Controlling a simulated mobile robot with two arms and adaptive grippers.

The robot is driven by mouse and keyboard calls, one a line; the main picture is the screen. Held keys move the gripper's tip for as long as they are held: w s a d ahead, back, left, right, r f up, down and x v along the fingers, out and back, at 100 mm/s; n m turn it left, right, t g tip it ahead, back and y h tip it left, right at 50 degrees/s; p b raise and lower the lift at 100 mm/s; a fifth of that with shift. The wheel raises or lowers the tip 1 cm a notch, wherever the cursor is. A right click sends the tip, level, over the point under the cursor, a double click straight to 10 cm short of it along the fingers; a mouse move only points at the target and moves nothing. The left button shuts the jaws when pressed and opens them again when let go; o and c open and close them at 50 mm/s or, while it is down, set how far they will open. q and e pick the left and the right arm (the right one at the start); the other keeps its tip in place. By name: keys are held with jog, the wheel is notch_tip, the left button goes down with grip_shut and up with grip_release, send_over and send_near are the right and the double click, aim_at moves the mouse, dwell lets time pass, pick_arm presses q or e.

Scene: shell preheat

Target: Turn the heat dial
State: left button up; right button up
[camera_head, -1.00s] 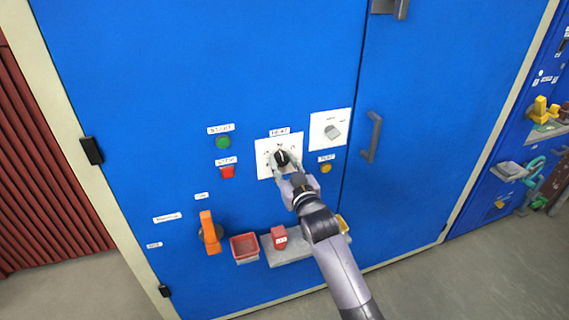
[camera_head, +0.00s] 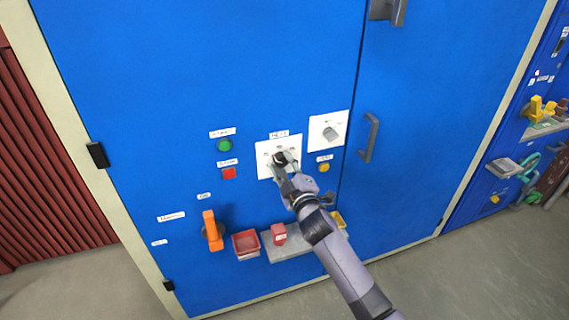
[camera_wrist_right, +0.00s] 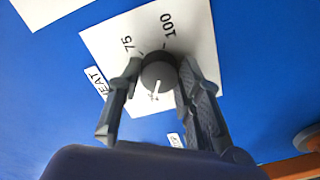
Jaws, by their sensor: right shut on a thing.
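The heat dial (camera_head: 279,157) is a dark round knob on a white plate (camera_head: 264,148) under a HEAT label, on the blue cabinet door. My right gripper (camera_head: 283,161) reaches it from below right, its two fingers on opposite sides of the knob. In the right wrist view the dial (camera_wrist_right: 159,73) sits between the fingers of the gripper (camera_wrist_right: 158,78), which is shut on it. Its white pointer line aims toward the bottom of that view, away from the printed 75 and 100. Part of the scale is hidden by the fingers. My left gripper is not in view.
A green button (camera_head: 224,145) and a red button (camera_head: 229,173) are left of the plate. A second white plate with a grey knob (camera_head: 330,133) is to the right, above a yellow button (camera_head: 324,168). An orange handle (camera_head: 212,231), red bin (camera_head: 246,243) and grey shelf (camera_head: 290,243) are below.

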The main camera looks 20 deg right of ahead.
jog(key=n+p, duration=0.1)
jog(key=n, duration=0.5)
jog(key=shift+r, duration=0.1)
jog(key=n+p, duration=0.1)
jog(key=n, duration=0.5)
jog(key=shift+n, duration=0.3)
dwell(0.3)
jog(key=o, duration=1.2)
jog(key=shift+c, duration=0.2)
jog(key=s, duration=1.2)
jog(key=shift+d, duration=0.25)
